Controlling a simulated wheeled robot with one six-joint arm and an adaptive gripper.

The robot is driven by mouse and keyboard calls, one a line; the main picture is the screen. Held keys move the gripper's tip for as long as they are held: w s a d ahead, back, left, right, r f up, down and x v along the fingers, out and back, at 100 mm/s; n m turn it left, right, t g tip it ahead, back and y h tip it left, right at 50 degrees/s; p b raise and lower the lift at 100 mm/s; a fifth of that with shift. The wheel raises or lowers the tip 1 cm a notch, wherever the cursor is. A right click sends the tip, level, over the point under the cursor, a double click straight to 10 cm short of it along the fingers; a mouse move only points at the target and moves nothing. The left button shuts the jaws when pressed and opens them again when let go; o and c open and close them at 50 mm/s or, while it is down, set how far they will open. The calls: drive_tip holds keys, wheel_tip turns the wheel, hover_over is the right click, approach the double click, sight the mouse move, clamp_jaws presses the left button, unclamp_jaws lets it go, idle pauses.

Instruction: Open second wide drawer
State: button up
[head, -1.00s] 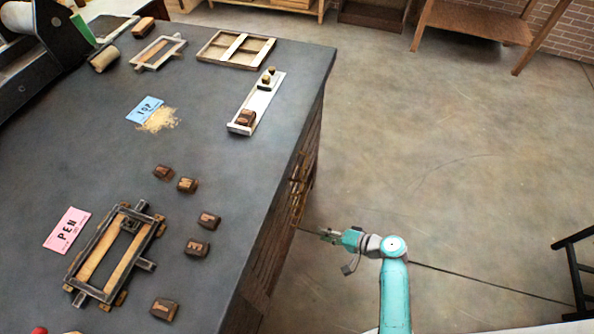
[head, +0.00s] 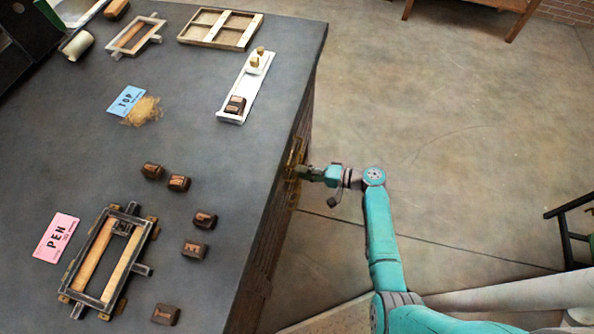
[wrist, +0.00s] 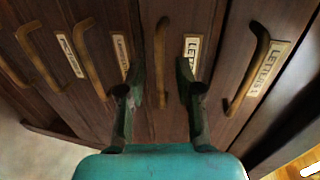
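In the wrist view, several dark wooden drawer fronts (wrist: 210,25) stand side by side, with brass bar handles and pale labels. My gripper (wrist: 160,92) is open, with one finger on each side of a middle handle (wrist: 160,60); I cannot tell if either finger touches it. The drawers look shut. In the head view, my gripper (head: 302,172) is close to the cabinet's side (head: 268,225); its fingertips are hard to make out there.
The grey worktop (head: 215,180) above the drawers holds a framed press piece (head: 108,255), loose letter blocks (head: 195,249), a white letter stick (head: 240,95) and a pink PEN card (head: 57,237). Open floor (head: 450,130) lies right of the cabinet. A dark stool (head: 570,225) stands at the right edge.

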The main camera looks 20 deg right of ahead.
drive_tip(key=shift+x, duration=1.4)
clamp_jaws()
